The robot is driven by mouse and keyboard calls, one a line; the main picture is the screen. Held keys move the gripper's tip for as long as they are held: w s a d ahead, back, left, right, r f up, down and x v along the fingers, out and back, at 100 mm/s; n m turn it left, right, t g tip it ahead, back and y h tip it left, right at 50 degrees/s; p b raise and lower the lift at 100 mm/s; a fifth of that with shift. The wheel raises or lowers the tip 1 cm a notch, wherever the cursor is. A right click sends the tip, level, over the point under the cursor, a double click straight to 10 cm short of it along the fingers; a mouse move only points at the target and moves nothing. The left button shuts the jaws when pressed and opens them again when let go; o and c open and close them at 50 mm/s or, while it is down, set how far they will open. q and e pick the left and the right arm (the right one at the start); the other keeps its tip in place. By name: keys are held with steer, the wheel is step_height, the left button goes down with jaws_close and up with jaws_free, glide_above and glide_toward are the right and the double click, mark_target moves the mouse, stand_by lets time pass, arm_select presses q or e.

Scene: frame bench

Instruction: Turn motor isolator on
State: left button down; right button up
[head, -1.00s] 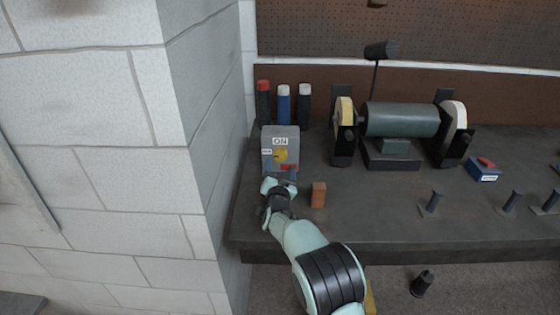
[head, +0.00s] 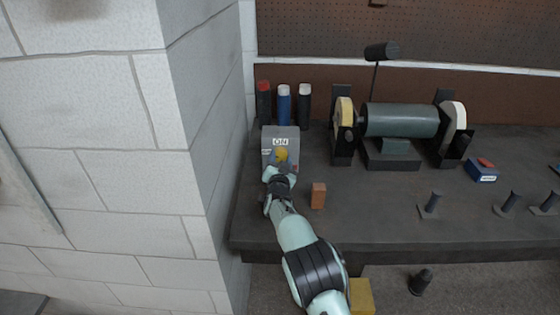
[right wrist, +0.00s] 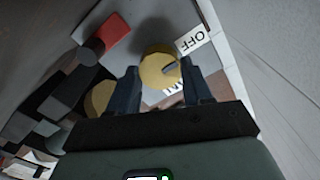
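The motor isolator (head: 268,143) is a grey box at the left end of the bench, with an ON label on top and a yellow knob (head: 281,154) on its face. My right gripper (head: 279,170) is in front of its lower part. In the right wrist view the round yellow knob (right wrist: 158,68) with a dark pointer lies just beyond and between my two spread fingers. An OFF label (right wrist: 195,40) is beside it, and another label is partly hidden by a finger. I cannot tell whether the fingers touch the knob. My left gripper is not in view.
The bench (head: 385,215) also holds an orange-brown block (head: 318,195) close to my right forearm, three spray cans (head: 284,105) behind the isolator, a bench grinder (head: 400,120), a blue box (head: 482,172) and several dark pegs. A stone wall (head: 190,120) stands close on the left.

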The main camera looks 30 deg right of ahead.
steer(key=shift+f+m+b, duration=0.15)
steer(key=shift+m+b, duration=1.05)
steer(key=shift+b, duration=0.15)
steer(key=shift+d+m+b, duration=0.1)
steer(key=shift+m+b, duration=0.35)
steer(key=shift+m, duration=0.05)
steer(key=m+b, duration=0.3)
steer(key=shift+m, duration=0.3)
steer(key=m+b, duration=0.3)
steer(key=shift+m, duration=0.3)
steer(key=m+b, duration=0.4)
steer(key=m, duration=0.1)
steer(key=shift+m, duration=0.4)
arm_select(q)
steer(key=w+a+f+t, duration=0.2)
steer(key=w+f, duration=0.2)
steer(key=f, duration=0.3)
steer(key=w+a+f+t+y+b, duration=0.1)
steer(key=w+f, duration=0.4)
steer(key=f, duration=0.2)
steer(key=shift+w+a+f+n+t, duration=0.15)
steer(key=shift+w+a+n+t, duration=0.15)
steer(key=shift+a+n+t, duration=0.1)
arm_select(e)
steer(key=shift+m, duration=0.9)
steer(key=o, duration=1)
